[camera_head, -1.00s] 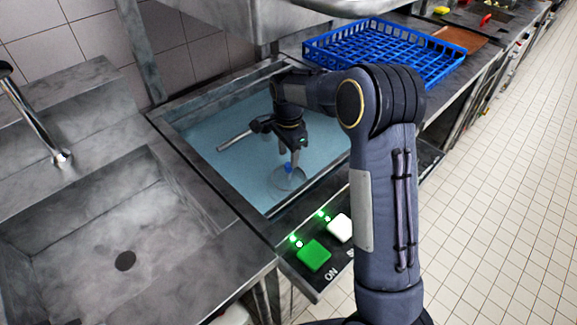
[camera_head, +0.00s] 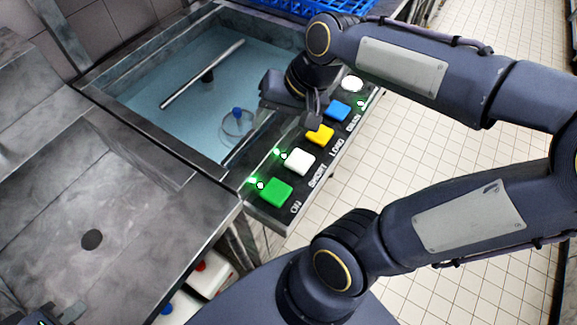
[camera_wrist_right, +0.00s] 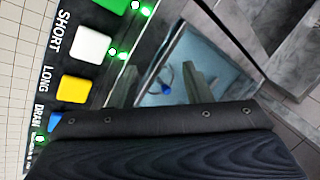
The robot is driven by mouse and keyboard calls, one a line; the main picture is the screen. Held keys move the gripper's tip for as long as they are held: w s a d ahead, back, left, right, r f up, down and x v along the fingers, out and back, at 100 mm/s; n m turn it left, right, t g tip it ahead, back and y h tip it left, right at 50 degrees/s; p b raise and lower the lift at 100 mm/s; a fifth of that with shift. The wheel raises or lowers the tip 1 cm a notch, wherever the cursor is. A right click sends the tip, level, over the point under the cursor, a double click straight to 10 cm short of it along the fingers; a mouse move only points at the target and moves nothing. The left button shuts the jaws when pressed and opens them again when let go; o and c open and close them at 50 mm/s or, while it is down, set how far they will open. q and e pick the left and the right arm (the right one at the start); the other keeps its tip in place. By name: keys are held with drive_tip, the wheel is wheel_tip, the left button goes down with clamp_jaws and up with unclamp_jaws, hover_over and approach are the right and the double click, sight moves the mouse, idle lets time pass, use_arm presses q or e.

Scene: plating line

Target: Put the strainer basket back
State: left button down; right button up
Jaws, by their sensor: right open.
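The strainer basket (camera_head: 237,123) is a faint round ring with a blue knob in the blue water of the wash tank (camera_head: 150,75). Its body is hard to make out through the water. My right gripper (camera_head: 290,108) is open and empty, between the basket and the button panel and apart from the basket. In the right wrist view the basket (camera_wrist_right: 162,78) shows small between its two spread fingers. Only a dark edge of my left gripper (camera_head: 58,315) shows at the bottom left corner of the head view.
A button panel (camera_head: 268,218) with green, white, yellow and blue buttons runs along the tank's front edge. A grey bar (camera_head: 205,72) lies across the tank. A blue rack (camera_head: 290,5) stands behind the tank.

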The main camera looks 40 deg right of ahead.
drive_tip(key=s+a+f+n+t, duration=0.1)
drive_tip(key=s+a+f+n, duration=0.2)
drive_tip(key=s, duration=0.6)
drive_tip(key=shift+a+f+n+t, duration=0.25)
drive_tip(key=shift+n+t, duration=0.15)
drive_tip(key=shift+n, duration=0.5)
drive_tip(key=shift+r, duration=0.1)
